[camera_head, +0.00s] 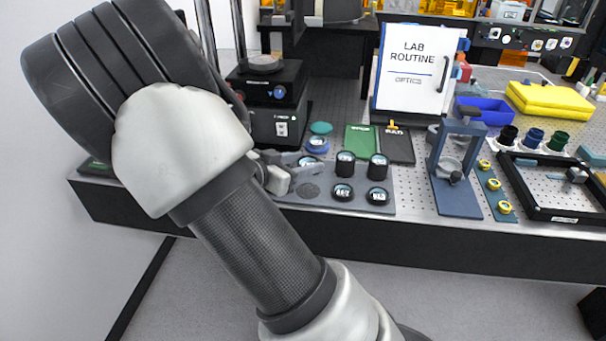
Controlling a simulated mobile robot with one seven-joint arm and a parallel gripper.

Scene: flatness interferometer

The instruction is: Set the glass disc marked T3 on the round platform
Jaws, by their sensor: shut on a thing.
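My gripper (306,170) is at the left part of the grey mat (333,205) near the table's front edge. It is shut on a small disc (308,160), mostly hidden by the fingers; I cannot read its mark. Two low black-rimmed discs with pale labels, one on the left (343,192) and one on the right (377,196), lie on the mat. Their labels are too small to read surely. A round grey platform (263,63) tops the black instrument (275,85) at the back left, apart from my gripper.
Two black cylinders (345,163) (378,166) stand behind the low discs. A blue labelled ring (316,146) and a teal disc (320,128) sit behind my gripper. A white "LAB ROUTINE" board (415,70) and a blue stand (457,195) are to the right.

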